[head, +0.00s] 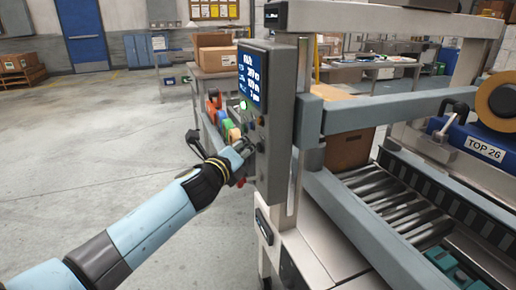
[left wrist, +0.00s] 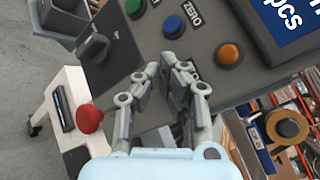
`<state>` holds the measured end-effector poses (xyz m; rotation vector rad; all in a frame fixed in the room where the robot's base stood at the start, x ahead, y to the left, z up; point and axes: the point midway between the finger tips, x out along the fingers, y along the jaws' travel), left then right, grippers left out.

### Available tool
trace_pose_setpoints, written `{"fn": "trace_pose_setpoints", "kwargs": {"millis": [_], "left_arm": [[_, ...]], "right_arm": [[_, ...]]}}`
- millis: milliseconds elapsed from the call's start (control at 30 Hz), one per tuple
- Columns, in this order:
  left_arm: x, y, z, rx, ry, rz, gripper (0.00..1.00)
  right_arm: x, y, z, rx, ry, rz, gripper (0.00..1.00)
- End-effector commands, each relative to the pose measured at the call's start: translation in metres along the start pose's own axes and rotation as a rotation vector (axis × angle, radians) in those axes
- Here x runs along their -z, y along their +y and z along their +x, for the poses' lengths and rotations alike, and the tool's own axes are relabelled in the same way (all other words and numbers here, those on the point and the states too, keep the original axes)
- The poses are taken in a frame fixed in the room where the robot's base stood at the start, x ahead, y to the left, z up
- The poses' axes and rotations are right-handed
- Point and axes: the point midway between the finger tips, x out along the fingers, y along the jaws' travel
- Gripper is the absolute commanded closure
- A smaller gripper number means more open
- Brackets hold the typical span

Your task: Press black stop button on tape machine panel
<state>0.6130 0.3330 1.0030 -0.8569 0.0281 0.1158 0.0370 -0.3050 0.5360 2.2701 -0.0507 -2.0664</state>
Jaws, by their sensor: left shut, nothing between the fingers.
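The tape machine's grey control panel (head: 278,110) stands upright on a post in the head view, with a lit blue screen (head: 249,74) at its top. My left gripper (head: 247,146) is shut and empty at the panel's lower front. In the left wrist view its fingertips (left wrist: 168,65) are close against the panel face (left wrist: 135,90), below a blue button (left wrist: 173,27) and left of an orange button (left wrist: 229,53). I cannot tell whether they touch. No black stop button is clearly visible; the fingers cover part of the panel there. My right gripper is out of view.
A red mushroom button (left wrist: 89,118) and a black knob (left wrist: 95,47) are near the fingers in the left wrist view. A roller conveyor (head: 398,205) with a cardboard box (head: 347,150) lies right of the panel. Open floor (head: 80,170) is to the left.

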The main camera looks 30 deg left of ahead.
Motion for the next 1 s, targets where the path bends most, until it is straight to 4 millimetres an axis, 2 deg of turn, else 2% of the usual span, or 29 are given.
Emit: {"fn": "trace_pose_setpoints", "kwargs": {"millis": [1000], "left_arm": [[0.0031,-0.0030,0.0042,0.000,0.000,0.000,1.00]], "right_arm": [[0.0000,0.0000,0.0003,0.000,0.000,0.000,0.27]]}}
